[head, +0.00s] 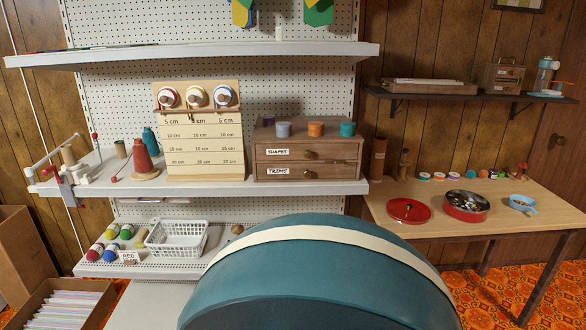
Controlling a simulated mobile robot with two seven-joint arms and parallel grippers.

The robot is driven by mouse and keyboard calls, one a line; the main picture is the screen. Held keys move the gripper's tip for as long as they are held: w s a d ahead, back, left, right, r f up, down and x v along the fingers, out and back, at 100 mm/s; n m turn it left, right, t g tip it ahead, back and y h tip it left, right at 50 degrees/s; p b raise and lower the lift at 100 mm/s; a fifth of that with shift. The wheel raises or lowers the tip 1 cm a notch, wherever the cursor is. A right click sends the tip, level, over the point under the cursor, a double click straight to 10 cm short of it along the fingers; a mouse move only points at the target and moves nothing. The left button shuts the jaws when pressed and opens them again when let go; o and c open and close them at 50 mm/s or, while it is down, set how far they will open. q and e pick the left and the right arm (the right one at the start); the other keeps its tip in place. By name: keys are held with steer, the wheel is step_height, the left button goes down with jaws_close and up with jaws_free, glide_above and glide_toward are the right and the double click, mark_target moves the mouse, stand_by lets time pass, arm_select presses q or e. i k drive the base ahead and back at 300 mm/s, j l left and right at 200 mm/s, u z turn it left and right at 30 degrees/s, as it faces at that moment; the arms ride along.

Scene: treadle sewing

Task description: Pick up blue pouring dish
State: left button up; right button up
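The blue pouring dish (514,206) sits upright near the right part of the wooden table (470,224), at the right of the head view. It is small and light blue, with a short handle or spout toward its lower right. Small dark and pale bits show inside it, too small to name. Neither of my grippers is in view, and nothing is touching the dish.
Left of the dish are a red round tin (466,214) with small contents and a red lid (409,211). Small spools stand behind them. A wall shelf (470,93) hangs above. A large teal rounded form fills the bottom middle; I cannot tell what it is.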

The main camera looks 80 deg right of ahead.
mark_target(531, 201)
steer(key=z, duration=4.05)
